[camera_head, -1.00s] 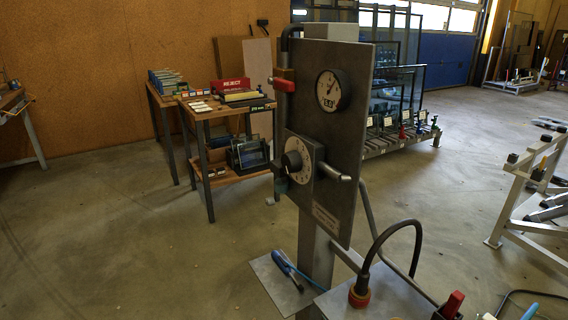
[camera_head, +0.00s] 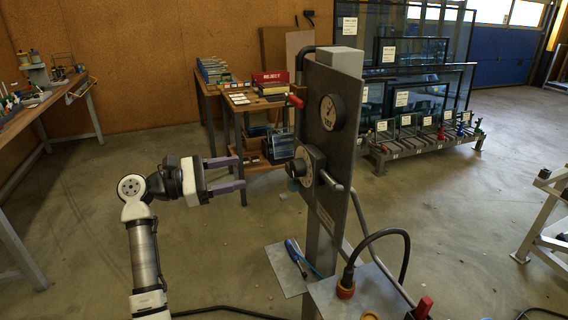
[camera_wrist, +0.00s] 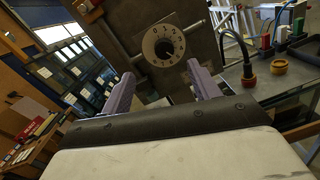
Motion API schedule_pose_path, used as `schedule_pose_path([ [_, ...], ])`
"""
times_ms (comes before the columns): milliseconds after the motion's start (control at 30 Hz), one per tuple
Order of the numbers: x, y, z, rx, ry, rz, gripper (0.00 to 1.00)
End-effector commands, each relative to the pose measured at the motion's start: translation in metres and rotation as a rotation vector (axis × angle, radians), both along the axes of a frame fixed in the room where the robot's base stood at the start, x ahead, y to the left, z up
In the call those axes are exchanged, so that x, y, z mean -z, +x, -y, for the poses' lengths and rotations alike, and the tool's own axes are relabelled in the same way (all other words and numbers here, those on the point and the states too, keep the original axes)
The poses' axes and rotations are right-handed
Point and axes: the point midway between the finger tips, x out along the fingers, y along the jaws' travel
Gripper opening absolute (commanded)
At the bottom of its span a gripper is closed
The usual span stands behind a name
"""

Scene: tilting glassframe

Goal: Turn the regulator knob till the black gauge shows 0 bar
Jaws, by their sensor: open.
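The regulator knob (camera_head: 299,168) is a dark round hub with a pale numbered dial, low on the upright grey panel (camera_head: 328,155). In the wrist view the knob (camera_wrist: 164,48) faces me, ahead of and between the fingertips, with a gap. The black gauge (camera_head: 331,112) is a white-faced dial with a black rim, high on the panel. Its needle is too small to read. My gripper (camera_head: 241,175) is open and empty, left of the knob and apart from it. Its purple fingers also show in the wrist view (camera_wrist: 158,88).
A red-handled valve (camera_head: 295,101) sits at the panel's upper left edge. A metal bar (camera_head: 331,181) sticks out beside the knob. A blue-handled tool (camera_head: 294,249) lies on the base plate below. A bench with a REJECT box (camera_head: 271,77) stands behind.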

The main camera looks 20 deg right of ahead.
Motion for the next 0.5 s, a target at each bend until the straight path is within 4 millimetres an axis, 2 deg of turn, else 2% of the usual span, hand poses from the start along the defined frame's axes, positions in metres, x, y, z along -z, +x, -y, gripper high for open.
schedule_pose_path([
  [100,0.010,0.002,0.009,0.017,0.045,0.004,0.61],
  [267,0.009,0.001,0.030,0.018,0.043,0.005,0.61],
  [500,0.007,-0.002,0.082,0.019,0.041,0.005,0.61],
])
